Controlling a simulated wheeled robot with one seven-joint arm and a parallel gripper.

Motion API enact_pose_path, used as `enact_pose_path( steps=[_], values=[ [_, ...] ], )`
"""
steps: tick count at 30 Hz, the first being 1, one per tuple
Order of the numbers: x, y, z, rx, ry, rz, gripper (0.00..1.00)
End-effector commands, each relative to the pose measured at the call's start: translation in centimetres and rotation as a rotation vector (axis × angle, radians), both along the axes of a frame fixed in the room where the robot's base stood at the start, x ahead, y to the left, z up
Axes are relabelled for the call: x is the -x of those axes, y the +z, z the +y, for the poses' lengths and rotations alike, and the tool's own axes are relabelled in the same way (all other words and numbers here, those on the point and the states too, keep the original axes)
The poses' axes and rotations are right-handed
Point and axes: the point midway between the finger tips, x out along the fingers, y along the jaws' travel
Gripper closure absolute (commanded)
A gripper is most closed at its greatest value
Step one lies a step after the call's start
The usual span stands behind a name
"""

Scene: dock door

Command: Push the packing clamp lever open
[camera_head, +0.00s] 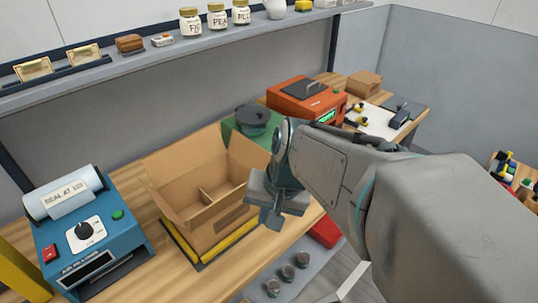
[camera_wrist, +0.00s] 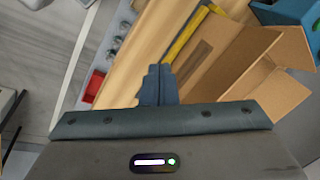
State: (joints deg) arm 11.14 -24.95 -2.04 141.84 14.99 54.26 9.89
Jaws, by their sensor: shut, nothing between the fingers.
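My gripper (camera_head: 270,219) is shut and empty, with its fingers pointing down near the front right of an open cardboard box (camera_head: 205,222). In the wrist view its closed fingers (camera_wrist: 158,84) show over the wooden bench, beside the box (camera_wrist: 240,68) and a yellow strip (camera_wrist: 184,40). The box stands upright with its flaps spread, on a base with yellow edges (camera_head: 228,246). I cannot make out a clamp lever in either view; my gripper and arm hide part of the bench. No contact between my fingers and anything shows.
A blue sealing machine (camera_head: 90,235) stands left of the box. A green unit with a dark pot (camera_head: 253,121) and an orange machine (camera_head: 306,98) stand behind my gripper. A red bin (camera_head: 324,232) and several dark round pieces lie below the bench front. A shelf with jars runs above.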

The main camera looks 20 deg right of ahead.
Motion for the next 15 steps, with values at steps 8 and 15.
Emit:
enact_pose_path(
  steps=[8, 15],
  values=[
    [-4.2, -1.9, -6.0, -0.585, -0.926, 0.183, 1.0],
    [-6.6, -2.3, -14.1, -1.031, -1.516, 0.234, 1.0]
  ],
)
